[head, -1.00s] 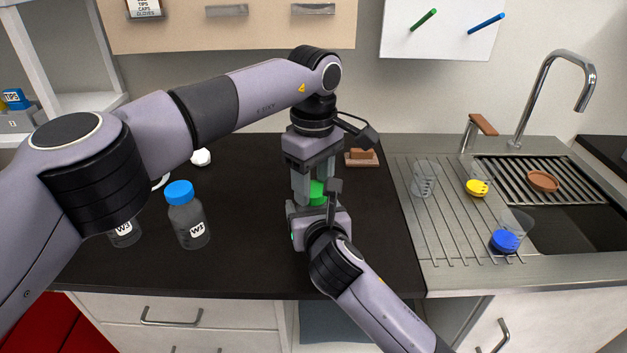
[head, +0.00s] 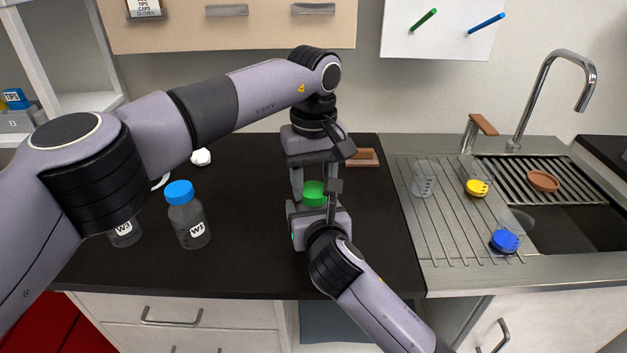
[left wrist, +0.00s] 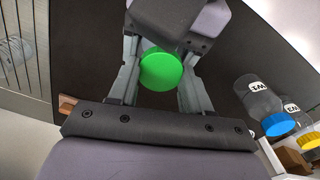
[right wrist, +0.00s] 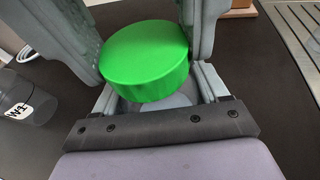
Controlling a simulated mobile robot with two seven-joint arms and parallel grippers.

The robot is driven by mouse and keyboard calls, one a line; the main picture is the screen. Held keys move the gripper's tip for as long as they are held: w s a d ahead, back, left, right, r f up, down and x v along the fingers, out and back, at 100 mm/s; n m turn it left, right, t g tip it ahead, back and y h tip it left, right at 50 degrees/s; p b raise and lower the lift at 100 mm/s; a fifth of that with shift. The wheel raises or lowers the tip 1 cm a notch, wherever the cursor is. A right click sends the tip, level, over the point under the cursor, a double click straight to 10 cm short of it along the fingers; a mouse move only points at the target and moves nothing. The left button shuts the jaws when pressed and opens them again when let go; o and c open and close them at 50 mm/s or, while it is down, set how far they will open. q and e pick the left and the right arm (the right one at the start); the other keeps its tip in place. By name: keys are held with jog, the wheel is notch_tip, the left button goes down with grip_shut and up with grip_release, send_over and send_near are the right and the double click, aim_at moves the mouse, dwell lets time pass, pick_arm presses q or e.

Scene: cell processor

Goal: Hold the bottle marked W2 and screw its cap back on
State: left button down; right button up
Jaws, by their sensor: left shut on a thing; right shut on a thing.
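The green cap (head: 314,192) is between the fingers of my left gripper (head: 315,186), which points straight down from above. It also shows in the left wrist view (left wrist: 161,70) and in the right wrist view (right wrist: 145,60). My right gripper (head: 314,206) is below, shut on the clear bottle (right wrist: 168,102), directly under the cap. The bottle is mostly hidden by the cap and the fingers, and its label does not show. I cannot tell how far the cap sits down on the neck.
Bottle W1 (head: 190,228) with a blue cap and bottle W3 (head: 124,232) stand to the left on the dark counter. A brown block (head: 362,157) lies behind my grippers. The sink's drainboard (head: 440,220) with several beakers is to the right.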

jog(key=shift+f, duration=0.3)
pick_arm(q)
jog(key=shift+c, duration=2.1)
grip_release()
jog(key=shift+m, duration=0.3)
notch_tip(320, 180, up, 12)
jog(key=shift+s, duration=0.1)
pick_arm(e)
jog(key=o, duration=1.6)
jog(key=shift+r, duration=0.1)
jog(key=shift+o, duration=0.2)
jog(key=shift+r, duration=0.1)
